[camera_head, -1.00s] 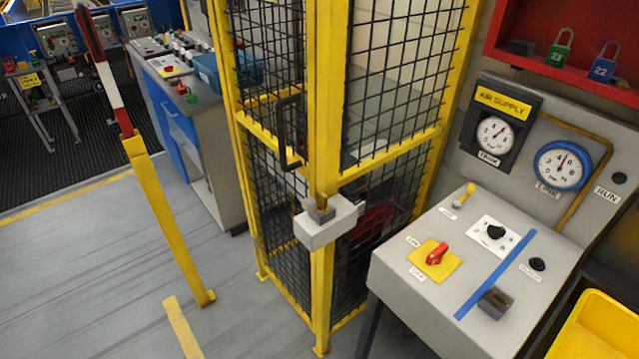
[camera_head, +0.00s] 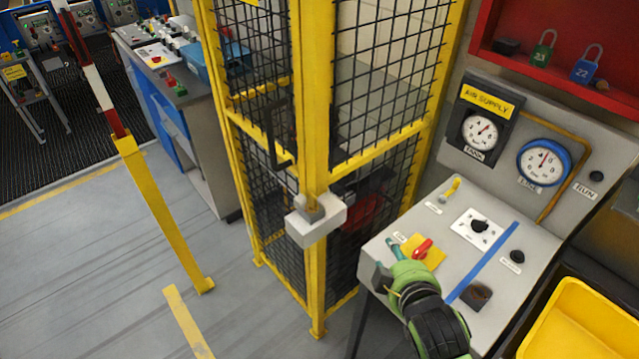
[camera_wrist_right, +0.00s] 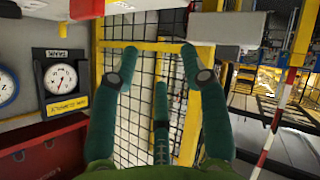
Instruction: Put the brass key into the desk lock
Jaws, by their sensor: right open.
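A dark block (camera_head: 476,294), which looks like the desk lock, sits on the sloped grey console to the right of the blue stripe. I cannot clearly make out the brass key. My right gripper (camera_head: 386,262), green and teal, is over the console's left edge, right of and below the pale box. In the right wrist view its fingers (camera_wrist_right: 158,55) are spread apart with nothing visible between them. My left gripper is not in view.
The console (camera_head: 450,241) carries a red switch (camera_head: 423,248), a black knob (camera_head: 480,226) and gauges behind. A yellow bin (camera_head: 575,320) stands at lower right. The cage (camera_head: 314,140) has mesh walls. A striped barrier post (camera_head: 160,205) stands left, with open floor between.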

